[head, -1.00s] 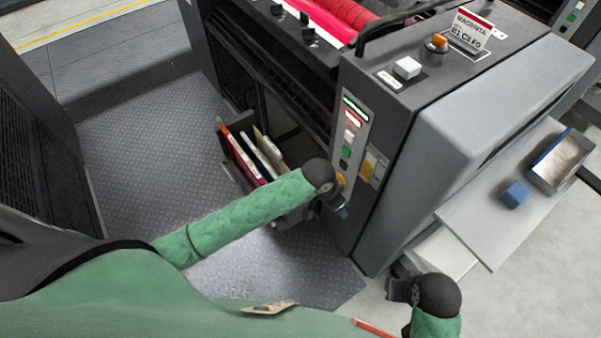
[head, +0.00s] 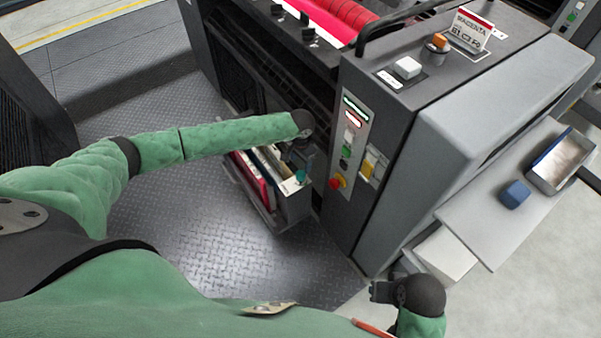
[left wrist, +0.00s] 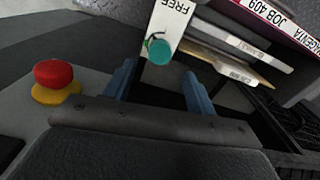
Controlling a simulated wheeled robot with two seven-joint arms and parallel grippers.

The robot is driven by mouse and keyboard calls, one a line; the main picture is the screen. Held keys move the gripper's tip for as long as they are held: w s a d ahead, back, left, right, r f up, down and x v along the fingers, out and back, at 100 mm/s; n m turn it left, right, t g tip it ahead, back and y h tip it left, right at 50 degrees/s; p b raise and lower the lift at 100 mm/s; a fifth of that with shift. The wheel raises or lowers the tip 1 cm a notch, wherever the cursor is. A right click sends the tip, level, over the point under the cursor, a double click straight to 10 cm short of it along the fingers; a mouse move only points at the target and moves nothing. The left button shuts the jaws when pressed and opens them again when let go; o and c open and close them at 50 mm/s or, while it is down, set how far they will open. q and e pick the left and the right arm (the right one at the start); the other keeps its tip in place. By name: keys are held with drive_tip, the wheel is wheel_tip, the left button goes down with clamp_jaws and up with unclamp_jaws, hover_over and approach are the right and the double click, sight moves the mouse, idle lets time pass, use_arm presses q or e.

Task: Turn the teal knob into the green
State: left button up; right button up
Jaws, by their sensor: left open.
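The teal knob (head: 301,176) sits on a white plate at the near right end of the pulled-out file drawer. In the left wrist view the knob (left wrist: 160,51) shows round and teal, with the word FREE on the white plate (left wrist: 172,18) beyond it. A thin dark green mark lies beside the knob; its full extent is hidden. My left gripper (head: 299,160) is over the drawer's end, close to the knob. In the left wrist view its fingers (left wrist: 160,84) are apart and empty, with the knob ahead between them.
The drawer (head: 294,208) holds several folders. A red stop button on a yellow base (head: 336,184) is on the machine's panel just right of the gripper; it also shows in the left wrist view (left wrist: 54,76). A side table (head: 480,225) holds a blue block (head: 514,194). The floor in front is clear.

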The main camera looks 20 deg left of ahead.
sight(300, 174)
use_arm(q)
drive_tip(key=shift+f+p, duration=0.45)
drive_tip(key=shift+f, duration=3.4)
use_arm(e)
drive_tip(key=shift+s+d+r, duration=0.3)
drive_tip(key=shift+d+r, duration=0.3)
drive_tip(key=shift+r, duration=0.2)
use_arm(q)
drive_tip(key=shift+c, duration=0.5)
drive_tip(key=c, duration=0.9)
drive_tip(key=shift+r+n+p, duration=0.1)
drive_tip(key=shift+n+p, duration=0.4)
drive_tip(key=shift+p, duration=0.15)
drive_tip(key=n+p, duration=0.3)
drive_tip(key=p, duration=0.1)
drive_tip(key=shift+s+r, duration=0.1)
drive_tip(key=n+p, duration=0.4)
drive_tip(key=shift+f+n+p, duration=0.2)
drive_tip(key=shift+n+p, duration=0.15)
drive_tip(key=shift+n, duration=0.25)
use_arm(e)
drive_tip(key=s+d+f, duration=0.1)
drive_tip(key=d+f, duration=0.1)
drive_tip(key=f, duration=1.3)
drive_tip(key=d+f+h, duration=0.1)
drive_tip(key=d+f, duration=0.1)
drive_tip(key=f, duration=1.4)
drive_tip(key=shift+s+g, duration=0.3)
drive_tip(key=shift+s, duration=0.1)
